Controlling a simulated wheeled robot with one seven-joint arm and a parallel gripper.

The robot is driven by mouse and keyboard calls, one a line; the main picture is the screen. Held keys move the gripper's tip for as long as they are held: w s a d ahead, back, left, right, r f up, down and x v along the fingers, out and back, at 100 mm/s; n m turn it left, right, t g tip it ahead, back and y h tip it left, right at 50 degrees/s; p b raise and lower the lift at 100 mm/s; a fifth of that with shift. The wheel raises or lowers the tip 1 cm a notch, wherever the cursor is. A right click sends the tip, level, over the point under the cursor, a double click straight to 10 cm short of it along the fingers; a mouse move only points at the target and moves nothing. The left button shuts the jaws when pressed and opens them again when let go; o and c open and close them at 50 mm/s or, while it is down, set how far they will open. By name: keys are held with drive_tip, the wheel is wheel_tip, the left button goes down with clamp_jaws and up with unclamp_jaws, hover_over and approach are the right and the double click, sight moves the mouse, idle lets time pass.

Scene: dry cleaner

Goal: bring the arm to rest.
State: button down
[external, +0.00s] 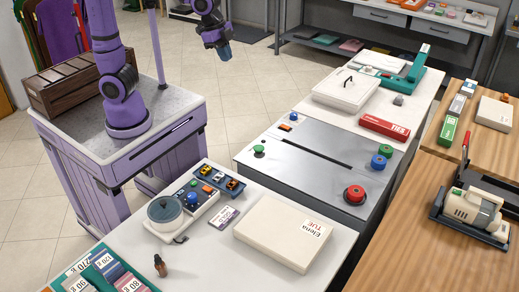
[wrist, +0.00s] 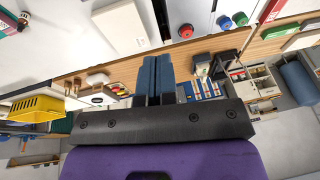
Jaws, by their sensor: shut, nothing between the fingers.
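My purple arm rises from my base at the left in the external view. My gripper (external: 224,53) hangs in the air over the tiled floor, beyond the white work counter and apart from it. In the wrist view its two blue fingers (wrist: 155,80) are together with nothing between them. Nothing touches the gripper in either view.
A wooden table (external: 400,225) stands at the right. A dark brown crate (external: 72,92) sits beside my arm. Open floor (external: 255,95) lies below the gripper.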

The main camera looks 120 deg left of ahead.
drive_tip(key=s+d+r+t, duration=0.1)
drive_tip(key=s+d, duration=0.6)
drive_tip(key=s, duration=0.3)
drive_tip(key=s+d+r+t+h, duration=0.1)
drive_tip(key=s+d, duration=0.7)
drive_tip(key=s, duration=0.2)
drive_tip(key=shift+d, duration=0.2)
drive_tip(key=c, duration=1.6)
unclamp_jaws()
drive_tip(key=shift+s+d, duration=0.1)
drive_tip(key=shift+s, duration=0.25)
drive_tip(key=o, duration=0.7)
drive_tip(key=shift+s+f, duration=0.1)
drive_tip(key=w+a+f+n+h, duration=0.1)
drive_tip(key=w+a+f+n, duration=0.1)
drive_tip(key=w+a+n, duration=0.65)
drive_tip(key=w+a+f+n+h, duration=0.25)
drive_tip(key=w+a+n, duration=0.3)
drive_tip(key=w, duration=0.55)
drive_tip(key=n+y, duration=0.3)
drive_tip(key=n, duration=1.9)
hover_over(285, 126)
drive_tip(key=s, duration=0.5)
wheel_tip(285, 126, down, 35)
drive_tip(key=shift+g, duration=0.3)
drive_tip(key=x, duration=1)
drive_tip(key=shift+w+r, duration=0.1)
drive_tip(key=shift+w, duration=0.15)
